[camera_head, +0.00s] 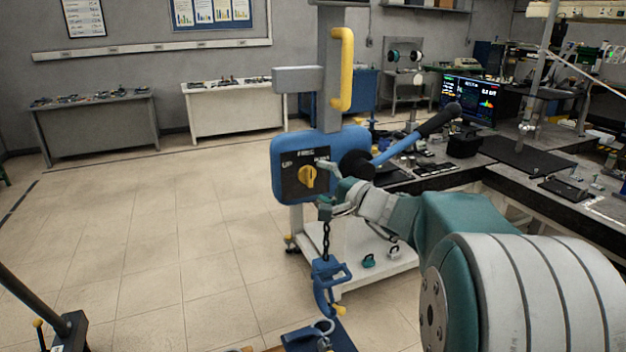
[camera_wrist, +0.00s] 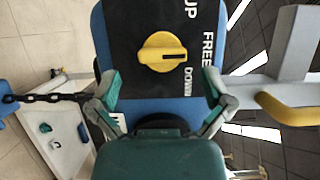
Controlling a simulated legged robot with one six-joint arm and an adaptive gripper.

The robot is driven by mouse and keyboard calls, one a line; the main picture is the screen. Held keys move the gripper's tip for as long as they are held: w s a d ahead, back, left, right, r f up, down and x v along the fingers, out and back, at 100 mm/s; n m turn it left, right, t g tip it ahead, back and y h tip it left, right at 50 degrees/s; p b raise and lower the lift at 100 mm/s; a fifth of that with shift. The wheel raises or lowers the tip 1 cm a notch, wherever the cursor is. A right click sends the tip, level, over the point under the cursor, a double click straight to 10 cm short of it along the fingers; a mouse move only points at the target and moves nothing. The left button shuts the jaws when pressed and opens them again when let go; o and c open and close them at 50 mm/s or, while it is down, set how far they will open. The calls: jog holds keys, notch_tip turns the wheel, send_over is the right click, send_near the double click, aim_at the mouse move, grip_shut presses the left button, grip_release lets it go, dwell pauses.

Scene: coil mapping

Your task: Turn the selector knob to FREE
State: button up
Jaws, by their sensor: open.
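The yellow selector knob (camera_head: 307,177) sits on a black plate on the blue hoist body (camera_head: 283,150). In the wrist view the knob (camera_wrist: 158,50) shows near the top centre, and its dark mark points right, roughly towards the FREE label (camera_wrist: 207,48). The UP label (camera_wrist: 190,9) is above it and the DOWN label (camera_wrist: 188,81) below. My gripper (camera_head: 328,184) is open and empty just right of the knob in the head view, hiding part of the plate. In the wrist view its fingertips (camera_wrist: 162,84) are spread wide, one to each side below the knob, not touching it.
A blue lever with a black grip (camera_head: 438,120) sticks out right of the hoist. A chain (camera_head: 326,238) with a blue clamp (camera_head: 328,283) hangs below. A grey post with a yellow handle (camera_head: 345,70) rises above.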

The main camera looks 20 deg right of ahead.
jog(key=v, duration=0.9)
jog(key=shift+s, duration=0.15)
jog(key=s+a+f+n+g+y, duration=0.1)
jog(key=s+a+f+n+g, duration=0.25)
jog(key=a, duration=0.45)
jog(key=s+a+f+n+g, duration=0.3)
jog(key=s+a+n+g, duration=0.15)
jog(key=a, duration=0.45)
jog(key=s+f+n+g+h, duration=0.1)
jog(key=s+f+n+h, duration=0.1)
jog(key=s+h, duration=0.2)
jog(key=s+f+n+g+h, duration=0.2)
jog(key=s+f+n+h, duration=0.1)
jog(key=s, duration=0.6)
jog(key=shift+d+n+h, duration=0.25)
jog(key=shift+n+h, duration=0.05)
jog(key=shift+h, duration=0.1)
